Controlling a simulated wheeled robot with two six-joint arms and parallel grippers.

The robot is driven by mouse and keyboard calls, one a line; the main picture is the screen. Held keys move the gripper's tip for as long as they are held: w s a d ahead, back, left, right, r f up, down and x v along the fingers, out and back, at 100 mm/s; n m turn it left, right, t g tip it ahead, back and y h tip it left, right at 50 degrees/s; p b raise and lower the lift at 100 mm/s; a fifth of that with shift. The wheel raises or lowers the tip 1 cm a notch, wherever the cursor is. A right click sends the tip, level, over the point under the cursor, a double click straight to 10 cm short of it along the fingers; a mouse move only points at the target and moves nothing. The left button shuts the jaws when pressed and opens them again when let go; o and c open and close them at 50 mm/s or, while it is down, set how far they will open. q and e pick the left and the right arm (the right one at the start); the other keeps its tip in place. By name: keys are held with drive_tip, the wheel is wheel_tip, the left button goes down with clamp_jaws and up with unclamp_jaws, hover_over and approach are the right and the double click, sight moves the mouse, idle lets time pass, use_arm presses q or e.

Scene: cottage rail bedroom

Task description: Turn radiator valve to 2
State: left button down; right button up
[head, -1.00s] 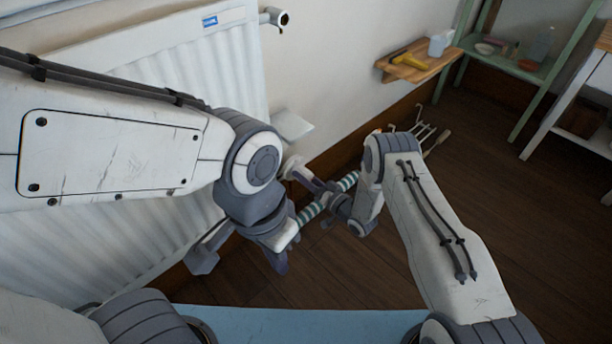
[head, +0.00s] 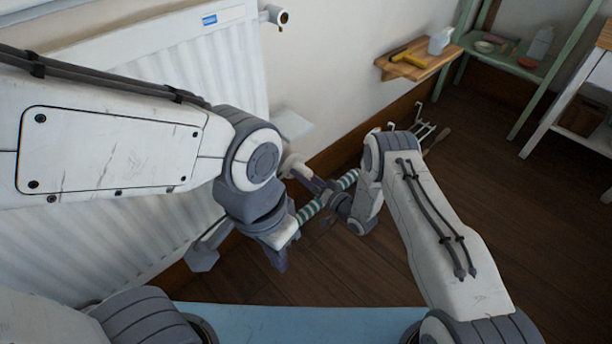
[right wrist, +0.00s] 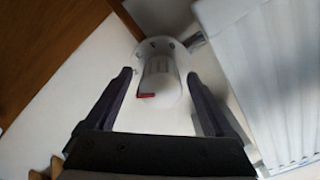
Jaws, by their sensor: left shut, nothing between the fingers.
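The white radiator valve (right wrist: 160,82) is in the middle of the right wrist view, with a red mark on its knob and small dark marks on the collar behind. I cannot read its setting. In the head view the valve (head: 292,164) shows only in part behind my arms. My right gripper (right wrist: 159,76) is open, one finger on each side of the knob with a gap to both; whether it touches is not visible. In the head view my right gripper (head: 314,190) is low by the radiator's right end. My left gripper (head: 278,262) is shut and empty, below and left of it.
The white radiator (head: 205,65) fills the left along the wall. A green-and-white striped thing (head: 309,211) lies on the floor behind my grippers. A wooden wall shelf (head: 425,67) holds a yellow-handled tool and a spray bottle. Brown floor (head: 510,230) is clear at right.

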drive_tip(key=p+v, duration=0.4)
drive_tip(key=v, duration=0.6)
drive_tip(key=shift+s+d, duration=0.15)
drive_tip(key=shift+r, duration=0.1)
